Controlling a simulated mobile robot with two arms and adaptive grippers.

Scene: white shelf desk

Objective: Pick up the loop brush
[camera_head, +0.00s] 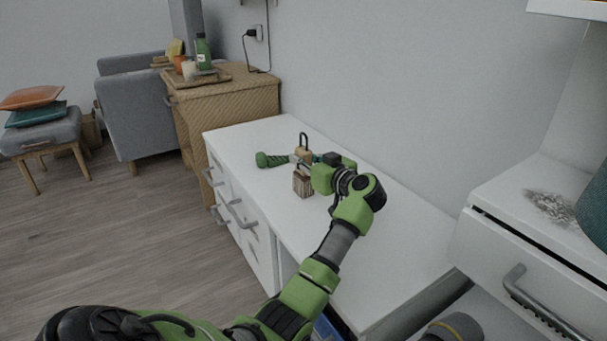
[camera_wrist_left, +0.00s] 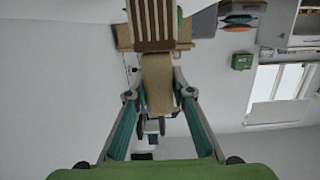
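The loop brush (camera_head: 303,184) stands on the white desk in the head view, with a striped lower block, a tan upper part and a dark loop on top. My left gripper (camera_head: 309,160) is at its upper part, reaching in from the right side. In the left wrist view the brush's striped part (camera_wrist_left: 152,22) is at the top, and its tan part (camera_wrist_left: 157,82) lies between the fingers of my left gripper (camera_wrist_left: 158,95). The fingers are spread, with a gap seeming to show on both sides of the tan part; contact is not clear. My right gripper is not in view.
A green object (camera_head: 270,159) lies on the desk (camera_head: 395,250) just left of the brush. The wall runs behind the desk. A wooden cabinet (camera_head: 235,100) with a tray and bottle stands beyond the desk's far end. A white drawer unit (camera_head: 520,235) is at right.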

